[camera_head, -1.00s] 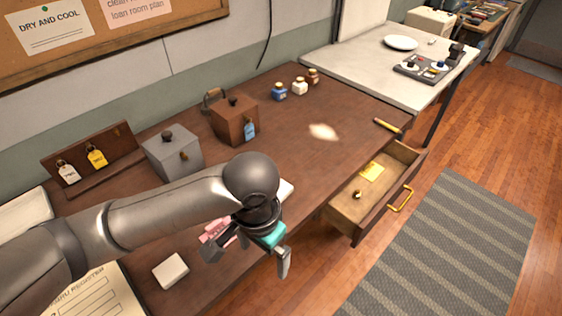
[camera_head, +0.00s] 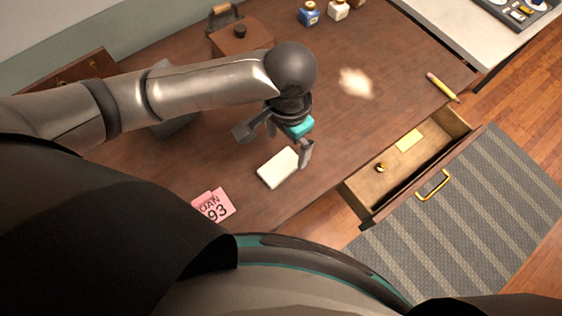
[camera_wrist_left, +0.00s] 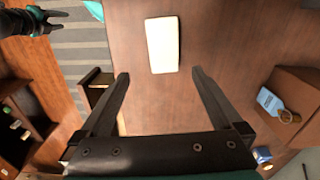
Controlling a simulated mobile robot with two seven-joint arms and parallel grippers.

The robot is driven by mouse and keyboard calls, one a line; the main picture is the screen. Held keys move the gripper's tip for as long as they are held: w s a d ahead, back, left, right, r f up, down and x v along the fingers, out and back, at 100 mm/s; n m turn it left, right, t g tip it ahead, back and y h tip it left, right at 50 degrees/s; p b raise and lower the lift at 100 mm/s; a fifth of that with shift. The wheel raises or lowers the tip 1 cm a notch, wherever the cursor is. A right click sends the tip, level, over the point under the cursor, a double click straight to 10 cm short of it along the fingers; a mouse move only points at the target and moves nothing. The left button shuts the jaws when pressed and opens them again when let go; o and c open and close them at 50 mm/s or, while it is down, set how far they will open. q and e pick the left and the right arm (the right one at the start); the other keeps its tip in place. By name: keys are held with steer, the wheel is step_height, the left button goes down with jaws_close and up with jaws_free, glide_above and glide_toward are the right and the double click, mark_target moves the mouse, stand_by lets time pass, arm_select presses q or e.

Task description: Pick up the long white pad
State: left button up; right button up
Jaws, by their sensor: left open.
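The long white pad (camera_head: 278,167) lies flat on the brown desk near its front edge. It also shows in the left wrist view (camera_wrist_left: 162,45), beyond the fingertips and lined up between them. My left gripper (camera_head: 273,145) is open and empty, its fingers spread above the desk close to the pad. In the left wrist view its two fingers (camera_wrist_left: 160,73) stand apart with only desk between them. A dark gripper shape at the top left of the left wrist view seems to be my right gripper (camera_wrist_left: 35,20); its jaws are unclear.
An open drawer (camera_head: 362,215) with a yellow note and a small knob juts from the desk front. Pink cards (camera_head: 213,205) lie left of the pad. A brown box (camera_head: 240,38), small bottles (camera_head: 309,13) and a yellow pencil (camera_head: 442,87) are farther off.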

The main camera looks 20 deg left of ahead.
arm_select(q)
glide_above(284, 163)
steer(key=f, duration=0.4)
steer(key=shift+s+d+f+b, duration=0.1)
steer(key=shift+d+f+b, duration=0.15)
steer(key=shift+f+b, duration=0.1)
steer(key=shift+f, duration=0.35)
steer(key=f, duration=0.3)
steer(key=f+b, duration=0.1)
steer(key=f, duration=0.1)
steer(key=shift+a, duration=0.25)
steer(key=shift+r, duration=0.1)
arm_select(e)
steer(key=shift+w+d+f, duration=0.1)
steer(key=shift+w+f, duration=0.15)
steer(key=shift+f, duration=0.35)
steer(key=shift+w+d+f, duration=0.1)
steer(key=shift+w+f, duration=0.1)
steer(key=shift+f, duration=0.35)
arm_select(q)
steer(key=shift+c, duration=0.4)
steer(key=c, duration=1.2)
steer(key=shift+r, duration=0.15)
steer(key=shift+c, duration=0.2)
step_height(284, 163, up, 20)
steer(key=p, duration=0.4)
arm_select(e)
step_height(284, 163, up, 4)
steer(key=shift+r, duration=0.25)
